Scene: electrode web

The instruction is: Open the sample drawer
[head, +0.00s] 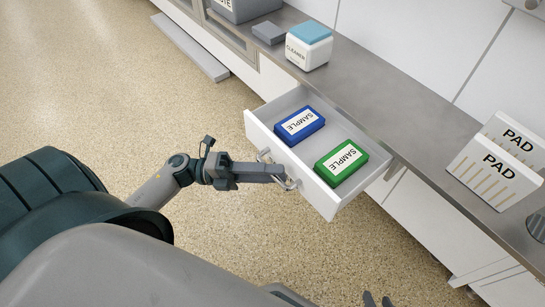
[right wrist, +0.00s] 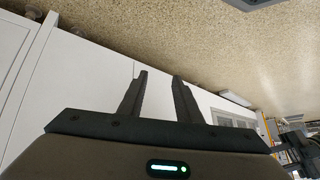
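The white sample drawer (head: 318,193) stands pulled out from the counter front in the head view. Inside it lie a blue SAMPLE box (head: 300,125) and a green SAMPLE box (head: 341,163). My left gripper (head: 286,181) is at the drawer's bar handle (head: 265,156), with its fingers around the bar and seemingly closed on it; the fingertips are partly hidden. My right gripper (right wrist: 160,76) is open and empty in the right wrist view, with its fingers apart. Its fingertips (head: 376,300) just show at the bottom edge of the head view.
The grey counter (head: 375,95) runs above the drawer. On it stand a CLEANER box (head: 296,52) with a blue top, a small grey block (head: 269,32), a grey bin (head: 245,8) and PAD boxes (head: 492,172). The speckled floor (head: 120,80) before the cabinets is clear.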

